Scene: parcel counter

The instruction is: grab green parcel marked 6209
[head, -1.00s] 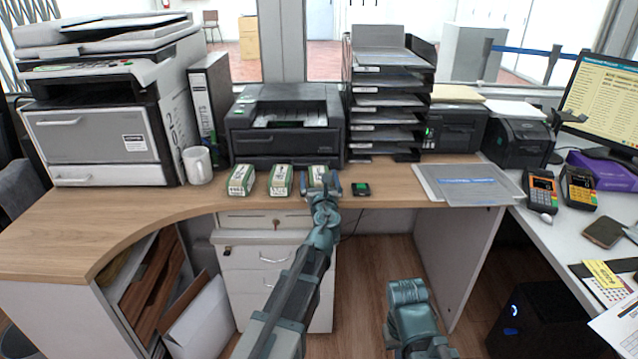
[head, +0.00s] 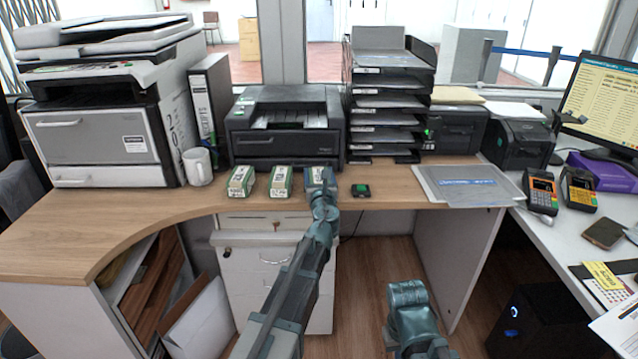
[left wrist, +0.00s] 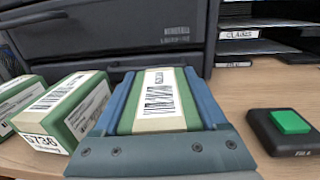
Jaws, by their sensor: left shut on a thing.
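My left gripper (head: 320,180) is shut on the rightmost of the three green and white parcels (left wrist: 158,98). Its fingers lie along both sides of that parcel, which rests on the wooden counter in front of the black printer. The parcel's near end is hidden behind the gripper, so I cannot read its number. The middle parcel (head: 281,182) stands just left of it, and its end label in the left wrist view (left wrist: 42,143) seems to read 5736. The left parcel (head: 241,181) has a label too small to read surely. My right gripper's fingers do not show.
A small black box with a green button (head: 361,190) lies right of the held parcel. The black printer (head: 284,130) stands close behind, with a paper tray stack (head: 388,100) to its right. A white mug (head: 198,166) stands left. The counter's front left is clear.

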